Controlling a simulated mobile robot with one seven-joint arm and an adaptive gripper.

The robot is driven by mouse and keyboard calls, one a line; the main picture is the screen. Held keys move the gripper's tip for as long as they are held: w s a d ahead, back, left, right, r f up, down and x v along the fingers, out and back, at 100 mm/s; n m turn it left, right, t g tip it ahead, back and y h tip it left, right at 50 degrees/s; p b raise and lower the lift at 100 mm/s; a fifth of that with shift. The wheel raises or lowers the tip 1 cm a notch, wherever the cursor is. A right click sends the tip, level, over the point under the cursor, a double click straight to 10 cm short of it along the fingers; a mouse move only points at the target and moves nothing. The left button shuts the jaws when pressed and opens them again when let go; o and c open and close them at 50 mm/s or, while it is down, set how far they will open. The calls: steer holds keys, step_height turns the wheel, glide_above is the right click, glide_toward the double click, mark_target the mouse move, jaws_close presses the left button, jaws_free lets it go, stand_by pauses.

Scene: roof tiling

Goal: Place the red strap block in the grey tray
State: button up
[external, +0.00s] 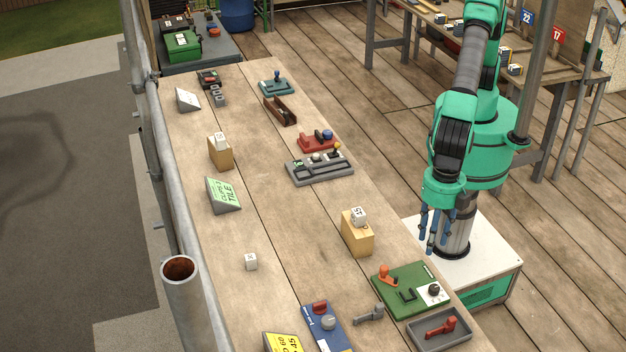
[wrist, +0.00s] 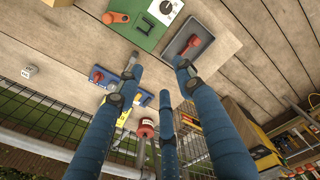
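A red strap-shaped block with a handle (external: 440,328) lies inside the grey tray (external: 421,344) at the near right end of the table. In the wrist view the red block (wrist: 195,44) also rests within the rim of the tray (wrist: 203,24). My gripper (external: 432,244) hangs fingers down beside the table's right edge, above and behind the tray and apart from it. Its blue fingers (wrist: 160,76) are spread, with nothing held between them.
A green board (external: 405,300) with an orange piece and a dial lies behind the tray. A grey handled piece (external: 368,314) and a blue board (external: 325,335) lie left of it. A wooden block (external: 357,238) stands farther back. A scaffold pole (external: 185,300) stands along the left edge.

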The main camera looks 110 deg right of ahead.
steer(key=s+d+r+m+t, duration=0.1)
steer(key=d+r+m, duration=0.1)
steer(key=d+r, duration=0.7)
steer(key=d+r+m, duration=0.3)
steer(key=d+r, duration=0.3)
steer(key=d, duration=0.7)
steer(key=s+d+r+m+t, duration=0.1)
steer(key=d+r+m, duration=0.1)
steer(key=d+r, duration=0.7)
steer(key=s+d+r+m+t, duration=0.1)
steer(key=s+d+m, duration=0.1)
steer(key=s+d, duration=0.45)
steer(key=s+d+r+m, duration=0.1)
steer(key=s+d+m, duration=0.15)
steer(key=d, duration=0.75)
steer(key=s+d+f+m+t, duration=0.2)
steer(key=s+d+m, duration=0.2)
steer(key=s+d, duration=0.7)
steer(key=s, duration=0.3)
steer(key=shift+s+h, duration=0.25)
steer(key=shift+h, duration=0.05)
steer(key=shift+f, duration=0.15)
step_height(320, 180, down, 5)
steer(key=b, duration=0.5)
